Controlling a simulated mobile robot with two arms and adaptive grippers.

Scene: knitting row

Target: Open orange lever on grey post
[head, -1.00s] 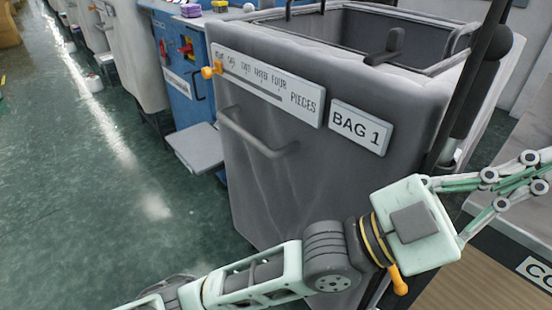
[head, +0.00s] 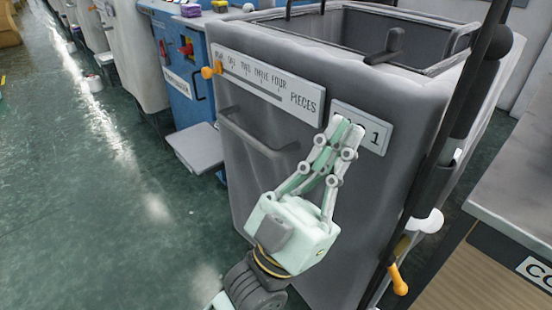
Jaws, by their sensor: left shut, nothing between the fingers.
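An orange lever (head: 398,280) hangs downward near the lower end of a dark grey post (head: 432,172). The post slants along the right side of a grey bag bin. My left gripper (head: 346,127) is shut and empty. It points up in front of the bin's BAG 1 label (head: 376,136) and covers part of it. It is up and to the left of the lever, apart from it. My right gripper is not in view.
A counter (head: 515,190) stands at the right.

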